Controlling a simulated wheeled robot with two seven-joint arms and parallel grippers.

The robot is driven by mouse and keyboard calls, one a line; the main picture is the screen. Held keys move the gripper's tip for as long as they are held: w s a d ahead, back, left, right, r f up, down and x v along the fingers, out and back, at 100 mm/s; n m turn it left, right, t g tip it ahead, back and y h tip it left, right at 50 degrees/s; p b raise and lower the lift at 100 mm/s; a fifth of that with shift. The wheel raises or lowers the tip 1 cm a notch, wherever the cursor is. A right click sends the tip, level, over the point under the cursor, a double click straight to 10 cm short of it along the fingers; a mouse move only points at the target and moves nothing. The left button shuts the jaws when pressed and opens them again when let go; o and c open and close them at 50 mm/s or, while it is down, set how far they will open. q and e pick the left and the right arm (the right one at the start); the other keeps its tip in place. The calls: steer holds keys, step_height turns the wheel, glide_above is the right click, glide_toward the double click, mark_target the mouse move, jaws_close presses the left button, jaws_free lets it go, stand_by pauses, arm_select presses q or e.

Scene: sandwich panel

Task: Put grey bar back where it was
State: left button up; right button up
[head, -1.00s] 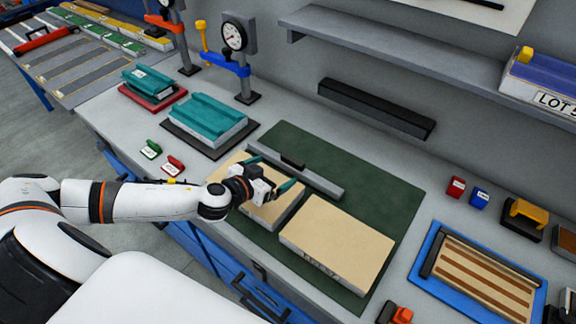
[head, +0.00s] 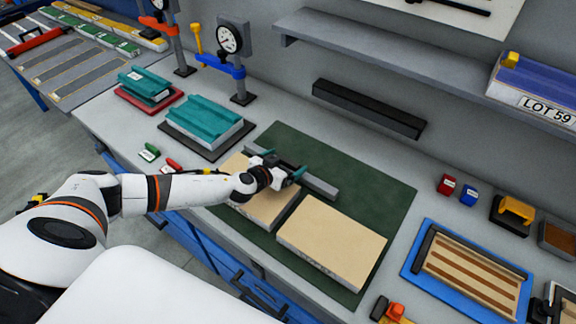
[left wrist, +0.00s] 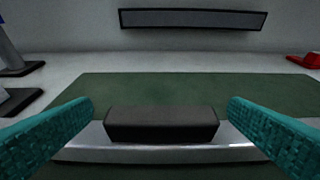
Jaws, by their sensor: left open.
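The grey bar (head: 320,187) lies on the green mat (head: 370,190), behind two beige panels. My left gripper (head: 284,162) is over the bar's middle with its teal fingers apart. In the left wrist view the bar (left wrist: 160,154) runs across the bottom, and its black grip block (left wrist: 160,124) sits centred between the open fingers (left wrist: 160,106). A gap shows on each side of the block, so nothing is held. In the head view the gripper partly hides the block and the bar's left part. My right gripper is not in view.
The left panel (head: 262,208) lies below my left gripper, with the right panel (head: 332,240) beside it. A black rail (head: 368,108) runs along the back. Teal blocks (head: 204,120) and a dial gauge stand (head: 232,68) are at the left. A blue tray (head: 410,268) is at the right.

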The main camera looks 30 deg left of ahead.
arm_select(q)
steer(key=shift+x, duration=0.95)
steer(key=c, duration=1.7)
steer(key=shift+r, duration=0.2)
steer(key=shift+c, duration=1.1)
